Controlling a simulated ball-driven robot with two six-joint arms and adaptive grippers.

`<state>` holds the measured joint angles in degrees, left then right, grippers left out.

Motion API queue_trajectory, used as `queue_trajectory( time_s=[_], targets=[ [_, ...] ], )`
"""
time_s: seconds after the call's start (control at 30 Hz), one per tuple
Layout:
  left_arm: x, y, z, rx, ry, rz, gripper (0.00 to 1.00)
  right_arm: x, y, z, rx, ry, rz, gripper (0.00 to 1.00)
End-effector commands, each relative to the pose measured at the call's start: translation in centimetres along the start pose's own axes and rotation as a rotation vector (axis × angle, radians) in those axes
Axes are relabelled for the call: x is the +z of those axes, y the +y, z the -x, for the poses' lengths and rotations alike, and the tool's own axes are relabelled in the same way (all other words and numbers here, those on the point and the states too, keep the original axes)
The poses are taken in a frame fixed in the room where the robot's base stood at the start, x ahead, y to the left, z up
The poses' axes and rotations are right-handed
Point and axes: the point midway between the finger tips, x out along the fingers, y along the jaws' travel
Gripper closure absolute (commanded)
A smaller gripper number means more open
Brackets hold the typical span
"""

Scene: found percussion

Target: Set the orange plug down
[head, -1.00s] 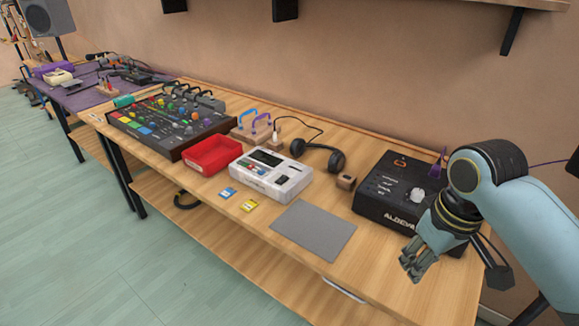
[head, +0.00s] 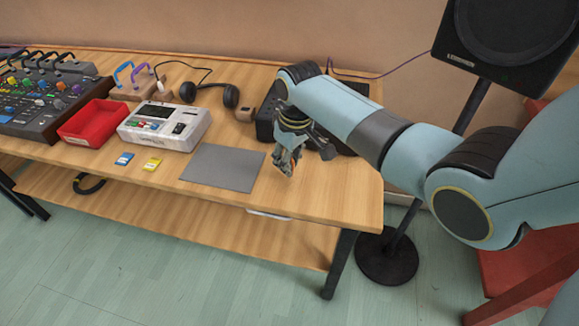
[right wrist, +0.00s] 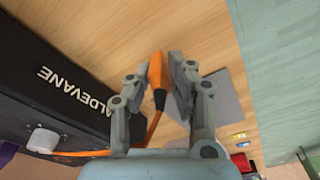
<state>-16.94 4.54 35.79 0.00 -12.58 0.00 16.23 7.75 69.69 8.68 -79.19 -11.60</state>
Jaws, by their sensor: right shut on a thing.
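The orange plug (right wrist: 156,72) shows in the right wrist view with a black sleeve at its near end and an orange cable running back to the lower left. My right gripper (right wrist: 155,80) is shut on the plug. In the head view my right gripper (head: 287,162) hangs over the wooden table in front of the black box, just right of the grey mat (head: 222,167). The plug is mostly hidden by the fingers there. I cannot tell the exact gap between plug and table. My left gripper is out of view.
A white device (head: 165,126), a red tray (head: 92,123), and blue and yellow cards (head: 152,164) lie further left. Bare table (head: 335,195) lies right of the gripper, up to the table's edge.

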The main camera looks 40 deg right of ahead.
Motion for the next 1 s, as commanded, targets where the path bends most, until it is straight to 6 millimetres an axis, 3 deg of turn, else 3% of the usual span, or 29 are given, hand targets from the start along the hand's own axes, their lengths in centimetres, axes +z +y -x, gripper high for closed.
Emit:
queue_trajectory(
  time_s=[0.13,0.5,0.53,0.7,1.0],
  targets=[
    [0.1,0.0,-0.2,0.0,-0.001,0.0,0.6,0.2,0.0,-1.8,0.0,0.0,-0.001,1.0],
    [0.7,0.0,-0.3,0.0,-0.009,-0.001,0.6,0.3,0.0,-2.3,0.0,0.0,0.0,1.0],
    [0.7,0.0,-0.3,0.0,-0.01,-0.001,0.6,0.3,0.0,-2.3,0.0,0.001,0.0,0.79],
    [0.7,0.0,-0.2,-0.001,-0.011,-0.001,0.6,0.3,0.0,-2.2,0.0,0.001,0.0,0.58],
    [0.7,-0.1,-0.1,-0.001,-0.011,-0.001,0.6,0.3,0.0,-1.9,0.0,0.001,0.0,0.58]
  ],
)
